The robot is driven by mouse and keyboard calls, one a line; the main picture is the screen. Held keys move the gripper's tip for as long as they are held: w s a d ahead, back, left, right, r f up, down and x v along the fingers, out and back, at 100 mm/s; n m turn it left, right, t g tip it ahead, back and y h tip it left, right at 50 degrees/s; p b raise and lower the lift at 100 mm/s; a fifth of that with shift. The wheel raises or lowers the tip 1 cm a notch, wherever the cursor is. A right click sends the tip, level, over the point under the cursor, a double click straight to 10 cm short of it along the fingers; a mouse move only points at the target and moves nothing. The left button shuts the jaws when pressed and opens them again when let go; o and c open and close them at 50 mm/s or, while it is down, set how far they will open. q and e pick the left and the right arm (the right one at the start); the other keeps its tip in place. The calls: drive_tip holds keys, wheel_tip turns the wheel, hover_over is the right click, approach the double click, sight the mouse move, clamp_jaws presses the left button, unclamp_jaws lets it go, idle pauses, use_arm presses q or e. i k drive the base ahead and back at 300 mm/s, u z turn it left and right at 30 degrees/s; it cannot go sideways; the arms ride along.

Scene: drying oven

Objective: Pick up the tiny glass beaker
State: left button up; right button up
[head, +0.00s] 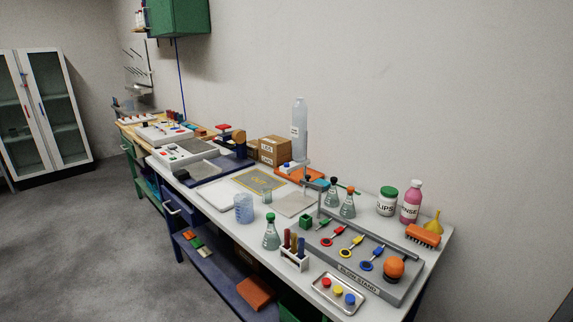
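A tiny clear glass beaker (267,197) stands upright on the white bench top, near the middle of the head view. It is just right of and behind a larger bluish beaker (243,208), and the two look close together. A yellow-bordered grey mat (259,181) lies behind it. The tiny beaker's contents are too small to tell. Neither of my grippers shows in the head view.
A green-capped flask (271,234) and a tube rack (294,258) stand in front, to the right. Open floor lies left.

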sight(267, 196)
drive_tip(key=u, duration=2.1)
drive_tip(key=i, duration=1.55)
drive_tip(key=z, duration=2.6)
